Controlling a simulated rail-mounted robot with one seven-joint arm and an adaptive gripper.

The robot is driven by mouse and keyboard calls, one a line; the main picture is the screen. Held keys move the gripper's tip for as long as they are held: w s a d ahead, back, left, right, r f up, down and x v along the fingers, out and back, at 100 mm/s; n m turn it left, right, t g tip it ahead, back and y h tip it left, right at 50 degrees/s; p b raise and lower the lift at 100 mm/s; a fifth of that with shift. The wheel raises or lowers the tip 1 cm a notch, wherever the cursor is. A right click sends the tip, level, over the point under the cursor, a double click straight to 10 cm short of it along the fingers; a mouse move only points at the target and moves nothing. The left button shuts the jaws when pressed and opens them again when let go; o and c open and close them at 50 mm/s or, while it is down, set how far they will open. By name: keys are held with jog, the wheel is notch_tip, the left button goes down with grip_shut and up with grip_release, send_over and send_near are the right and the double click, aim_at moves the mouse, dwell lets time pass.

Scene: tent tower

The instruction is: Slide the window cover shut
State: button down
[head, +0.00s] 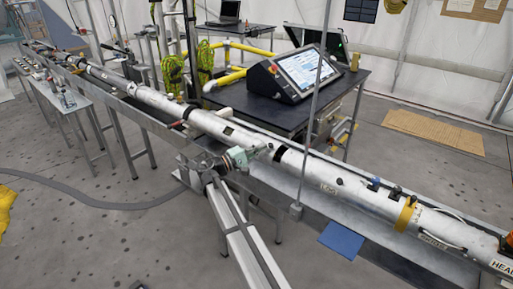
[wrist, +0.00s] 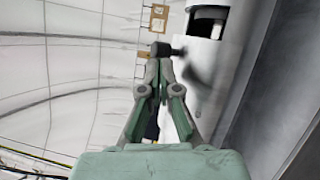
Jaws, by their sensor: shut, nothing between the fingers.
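The long silver tube (head: 315,166) runs diagonally across the head view on a metal rail. In the wrist view its white wall (wrist: 205,55) has a dark window opening (wrist: 208,22), which shows uncovered at least in part. A black knob (wrist: 163,49) on a short stem sticks out from the wall beside the opening; I take it to be the window cover's handle. My gripper (wrist: 159,68) is shut and empty, with its fingertips right at the knob; I cannot tell whether they touch. In the head view my gripper (head: 264,150) is beside the tube's near side. The cover's edges are unclear.
The metal rail (head: 395,232) lies under the tube along its length. A thin grey pole (head: 312,120) stands in front of the tube. Behind is a dark table (head: 262,112) with a tilted control screen (head: 305,68). A blue sheet (head: 342,239) hangs at the rail's near edge.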

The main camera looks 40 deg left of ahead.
aim_at(269, 152)
jog(key=shift+d, duration=0.1)
jog(key=d, duration=0.2)
jog(key=d+b, duration=0.1)
jog(key=d, duration=0.1)
jog(key=shift+s+d+b, duration=0.2)
jog(key=shift+d+b, duration=0.05)
jog(key=shift+b, duration=0.05)
jog(key=shift+a, duration=0.15)
jog(key=shift+a, duration=0.1)
